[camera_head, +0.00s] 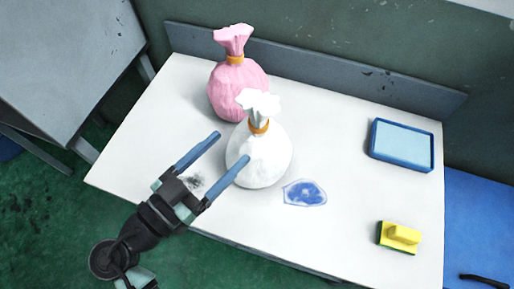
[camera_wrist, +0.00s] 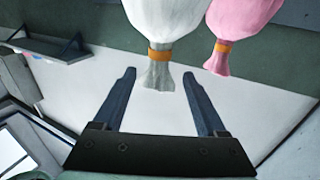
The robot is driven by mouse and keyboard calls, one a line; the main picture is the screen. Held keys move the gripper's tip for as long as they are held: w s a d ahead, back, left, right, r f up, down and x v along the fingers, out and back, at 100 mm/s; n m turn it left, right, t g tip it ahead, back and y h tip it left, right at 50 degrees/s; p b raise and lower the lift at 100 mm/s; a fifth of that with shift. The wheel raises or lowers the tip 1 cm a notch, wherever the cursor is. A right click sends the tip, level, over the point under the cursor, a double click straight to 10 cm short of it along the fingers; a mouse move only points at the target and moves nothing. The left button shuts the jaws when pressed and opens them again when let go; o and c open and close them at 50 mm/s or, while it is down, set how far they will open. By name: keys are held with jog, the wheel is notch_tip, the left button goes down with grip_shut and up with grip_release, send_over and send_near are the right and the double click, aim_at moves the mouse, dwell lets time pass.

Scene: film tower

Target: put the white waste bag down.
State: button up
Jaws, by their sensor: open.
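The white waste bag (camera_head: 259,158) stands upright on the white table, its neck tied with an orange band. My gripper (camera_head: 231,146) is open and empty, with its two blue fingers pointing toward the bag from its left side. In the head view the nearer fingertip overlaps the bag's edge; I cannot tell whether it touches. In the wrist view the white bag (camera_wrist: 165,20) appears upside down beyond the fingertips, with its gathered top between the finger lines. The wrist view also shows my gripper (camera_wrist: 160,82) with a wide gap between the fingers.
A pink bag (camera_head: 238,88) stands close behind the white bag. A blue stained patch (camera_head: 304,193), a yellow sponge (camera_head: 402,236) and a blue-rimmed tray (camera_head: 402,145) lie to the right on the table (camera_head: 345,235). A grey ledge (camera_head: 330,75) runs along the back.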

aim_at(253, 128)
jog(key=x, duration=0.4)
jog(key=shift+w+d+p, duration=0.15)
jog(key=shift+w+p, duration=0.05)
jog(key=shift+p, duration=0.2)
jog(key=x, duration=0.1)
jog(key=p+x, duration=0.1)
jog(key=x, duration=0.1)
jog(key=p+x, duration=0.1)
jog(key=x, duration=0.1)
jog(key=shift+d+f, duration=0.1)
jog(key=shift+f, duration=0.25)
grip_shut()
dwell(0.6)
